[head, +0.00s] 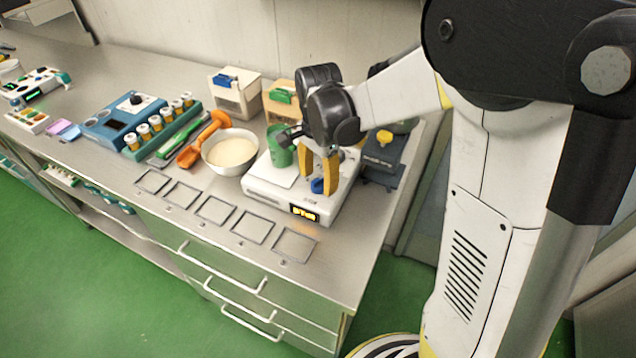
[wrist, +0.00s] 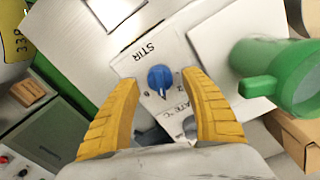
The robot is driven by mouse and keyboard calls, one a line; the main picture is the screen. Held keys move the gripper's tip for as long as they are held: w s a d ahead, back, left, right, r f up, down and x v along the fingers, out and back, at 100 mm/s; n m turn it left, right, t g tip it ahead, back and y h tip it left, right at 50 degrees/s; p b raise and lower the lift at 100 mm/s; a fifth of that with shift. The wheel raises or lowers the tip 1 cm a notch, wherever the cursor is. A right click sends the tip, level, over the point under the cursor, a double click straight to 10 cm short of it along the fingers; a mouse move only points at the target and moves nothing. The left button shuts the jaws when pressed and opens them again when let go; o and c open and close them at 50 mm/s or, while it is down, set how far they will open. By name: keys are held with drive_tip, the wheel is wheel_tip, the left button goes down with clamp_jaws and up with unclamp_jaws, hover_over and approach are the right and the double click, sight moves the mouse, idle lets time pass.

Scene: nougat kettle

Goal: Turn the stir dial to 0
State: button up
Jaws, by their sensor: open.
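The stir dial (wrist: 160,79) is a blue knob on a white panel marked STIR in the wrist view, with small marks around it. In the head view a blue knob (head: 317,186) shows low between my fingers on the white machine (head: 262,186). My gripper (wrist: 163,100) is open, its two yellow fingers on either side of the dial and apart from it in the wrist view. In the head view my gripper (head: 320,190) points down over the machine's front. I cannot tell exactly which mark the dial points to.
A green jug (wrist: 283,75) stands close beside the panel; it also shows in the head view (head: 279,148). A white bowl (head: 231,152) of pale powder and an orange scoop (head: 200,140) stand left of the machine. An orange-lit display (head: 304,213) is on the machine's front.

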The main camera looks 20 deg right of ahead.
drive_tip(key=shift+f, duration=0.25)
clamp_jaws()
